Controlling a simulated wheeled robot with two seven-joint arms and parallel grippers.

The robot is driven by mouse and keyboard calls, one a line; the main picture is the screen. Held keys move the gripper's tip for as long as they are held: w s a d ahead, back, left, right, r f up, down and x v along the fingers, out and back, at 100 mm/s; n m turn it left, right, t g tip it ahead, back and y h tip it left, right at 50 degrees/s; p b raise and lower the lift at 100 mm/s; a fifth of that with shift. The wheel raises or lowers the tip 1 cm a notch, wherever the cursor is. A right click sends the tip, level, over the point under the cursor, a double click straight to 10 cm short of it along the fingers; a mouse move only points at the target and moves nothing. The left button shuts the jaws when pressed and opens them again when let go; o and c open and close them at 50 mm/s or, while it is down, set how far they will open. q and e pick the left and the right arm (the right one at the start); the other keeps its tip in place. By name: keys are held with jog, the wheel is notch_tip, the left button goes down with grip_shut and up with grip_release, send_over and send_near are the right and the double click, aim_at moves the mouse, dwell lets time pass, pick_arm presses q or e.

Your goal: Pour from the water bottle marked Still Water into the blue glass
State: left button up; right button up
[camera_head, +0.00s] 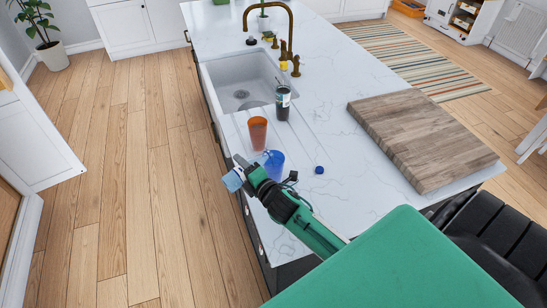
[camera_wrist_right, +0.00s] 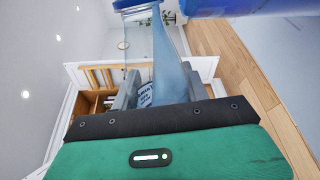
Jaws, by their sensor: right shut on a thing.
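My right gripper (camera_head: 242,170) is shut on a clear, pale blue water bottle (camera_head: 233,180) beside the blue glass. In the right wrist view the bottle (camera_wrist_right: 160,62) stands between the fingers, with part of a dark blue label (camera_wrist_right: 146,94) showing; its full text is not readable. The bottle looks tilted in the head view, its far part hidden behind the gripper. The blue glass (camera_head: 275,165) stands upright on the counter, just right of the gripper and partly hidden by it. Whether water is flowing cannot be told. My left gripper is not in view.
An orange glass (camera_head: 257,133) and a dark bottle with a label (camera_head: 283,104) stand behind the blue glass, near the sink (camera_head: 240,82). A small blue cap (camera_head: 319,170) lies to its right. A wooden board (camera_head: 415,135) covers the counter's right side.

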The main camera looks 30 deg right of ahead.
jog(key=shift+r+m+p, duration=0.4)
jog(key=shift+m+p, duration=0.1)
dwell(1.9)
